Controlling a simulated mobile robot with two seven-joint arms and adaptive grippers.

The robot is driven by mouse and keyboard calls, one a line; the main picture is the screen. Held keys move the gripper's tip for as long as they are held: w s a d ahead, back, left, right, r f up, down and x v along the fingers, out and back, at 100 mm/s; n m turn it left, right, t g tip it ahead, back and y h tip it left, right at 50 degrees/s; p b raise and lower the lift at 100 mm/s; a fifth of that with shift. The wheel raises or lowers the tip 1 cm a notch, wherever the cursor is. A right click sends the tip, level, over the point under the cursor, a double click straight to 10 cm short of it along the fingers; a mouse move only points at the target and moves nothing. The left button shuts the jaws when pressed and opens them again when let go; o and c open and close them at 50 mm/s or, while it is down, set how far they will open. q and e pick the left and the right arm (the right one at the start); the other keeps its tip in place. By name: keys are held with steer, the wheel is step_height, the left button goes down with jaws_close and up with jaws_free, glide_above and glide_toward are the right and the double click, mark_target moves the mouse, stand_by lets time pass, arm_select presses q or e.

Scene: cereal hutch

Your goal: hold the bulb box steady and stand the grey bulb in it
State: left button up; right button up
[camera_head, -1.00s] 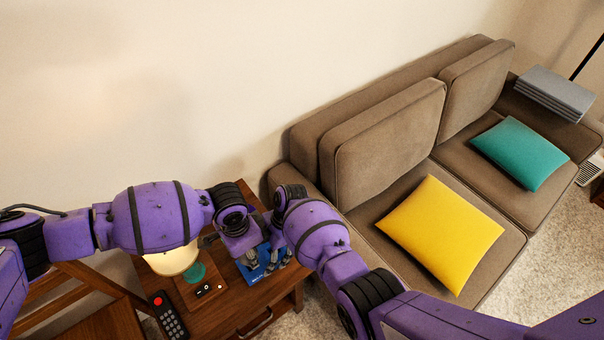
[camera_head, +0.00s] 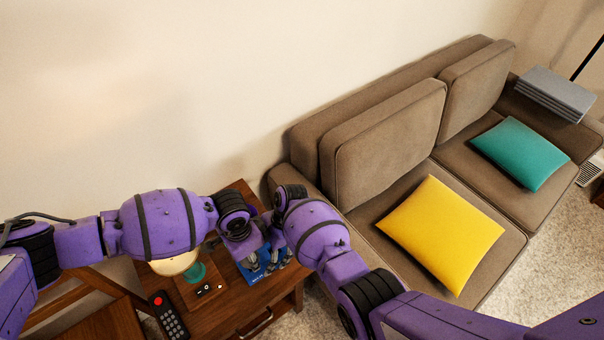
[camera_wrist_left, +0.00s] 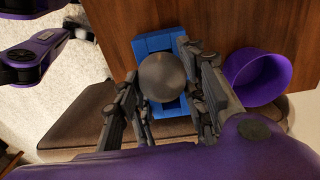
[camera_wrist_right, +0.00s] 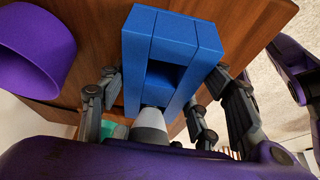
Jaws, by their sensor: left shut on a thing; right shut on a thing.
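The blue bulb box (camera_head: 262,272) stands on the wooden side table, mostly hidden by my grippers in the head view. My right gripper (camera_wrist_right: 165,105) is shut on the box, with a finger on each side. My left gripper (camera_wrist_left: 168,88) is shut on the grey bulb (camera_wrist_left: 161,76), whose round end faces the left wrist camera. Behind the bulb, the blue box (camera_wrist_left: 160,42) shows in that view. In the right wrist view, the bulb's grey tapered part (camera_wrist_right: 151,121) is at the box (camera_wrist_right: 172,38), by its opening. How deep it sits cannot be told.
The side table (camera_head: 232,300) also bears a lit lamp (camera_head: 176,264) with a green base, a switch plate (camera_head: 205,289) and a black remote (camera_head: 168,315). A purple cup-like vessel (camera_wrist_left: 258,76) is close beside the box. A brown sofa (camera_head: 380,130) stands to the right.

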arm_select(q)
steer(key=shift+r, duration=0.1)
arm_select(e)
steer(key=shift+w+r, duration=0.2)
steer(key=shift+w, duration=0.1)
arm_select(q)
steer(key=o, duration=1.2)
steer(key=shift+r, duration=0.1)
step_height(320, 180, up, 12)
steer(key=shift+w+f, duration=0.1)
steer(key=shift+f, duration=0.05)
arm_select(e)
steer(key=shift+s+f, duration=0.15)
steer(key=shift+s, duration=0.05)
steer(key=o, duration=1.3)
